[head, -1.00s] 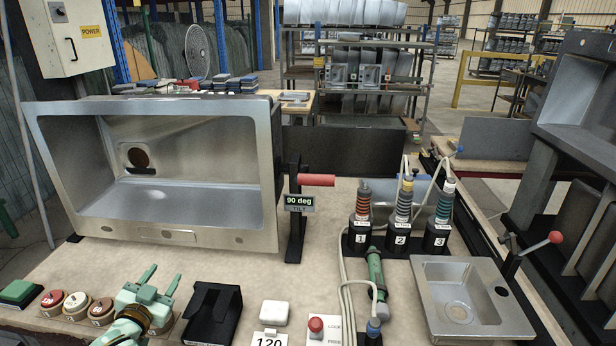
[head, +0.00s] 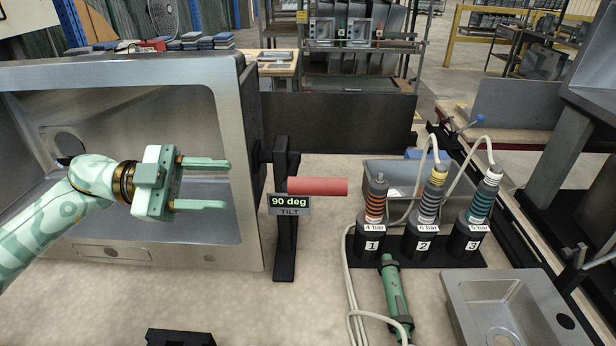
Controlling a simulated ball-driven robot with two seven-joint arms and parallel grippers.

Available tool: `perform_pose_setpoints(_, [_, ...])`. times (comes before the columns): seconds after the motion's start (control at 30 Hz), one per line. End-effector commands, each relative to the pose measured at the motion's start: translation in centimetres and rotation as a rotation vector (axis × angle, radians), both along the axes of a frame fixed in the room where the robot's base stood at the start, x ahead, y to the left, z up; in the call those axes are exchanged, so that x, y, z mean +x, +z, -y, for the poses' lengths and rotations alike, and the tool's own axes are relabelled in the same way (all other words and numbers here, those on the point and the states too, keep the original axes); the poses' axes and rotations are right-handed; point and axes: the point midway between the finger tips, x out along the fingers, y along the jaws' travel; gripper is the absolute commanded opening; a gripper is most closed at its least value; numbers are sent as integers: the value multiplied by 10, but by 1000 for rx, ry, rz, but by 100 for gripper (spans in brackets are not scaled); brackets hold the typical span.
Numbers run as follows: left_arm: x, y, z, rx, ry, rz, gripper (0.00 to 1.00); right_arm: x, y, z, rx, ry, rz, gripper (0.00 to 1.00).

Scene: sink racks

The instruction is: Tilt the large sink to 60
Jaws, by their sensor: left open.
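The large sink (head: 160,71) stands tipped up on its side at the left, its open basin facing me. My left gripper (head: 228,185) is open and empty, in front of the sink basin. Its two pale green fingers point right toward the handle, with a clear gap between them and it. My right gripper does not show.
Three numbered tools (head: 423,215) stand in black holders right of the handle, with pale hoses looping around them. A green tool (head: 394,295) lies in front. A small sink (head: 510,312) sits at the lower right. Open bench lies between the stand and the holders.

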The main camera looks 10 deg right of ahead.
Motion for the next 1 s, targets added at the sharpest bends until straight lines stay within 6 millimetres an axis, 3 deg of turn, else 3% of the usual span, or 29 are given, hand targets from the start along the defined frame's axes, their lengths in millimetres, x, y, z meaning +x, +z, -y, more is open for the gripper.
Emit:
perform_pose_setpoints(0.17, [-9,1,38,-5,-4,1,47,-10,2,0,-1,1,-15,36])
perform_pose_setpoints(0.4, [-21,0,99,-7,-2,2,47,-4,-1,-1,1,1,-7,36])
perform_pose_setpoints(0.53, [-25,0,124,-6,0,2,47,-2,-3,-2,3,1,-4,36])
perform_pose_setpoints(0.7, [-29,0,143,-6,1,1,47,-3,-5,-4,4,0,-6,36])
perform_pose_setpoints(1.0, [-30,1,149,-5,4,1,47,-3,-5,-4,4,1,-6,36])
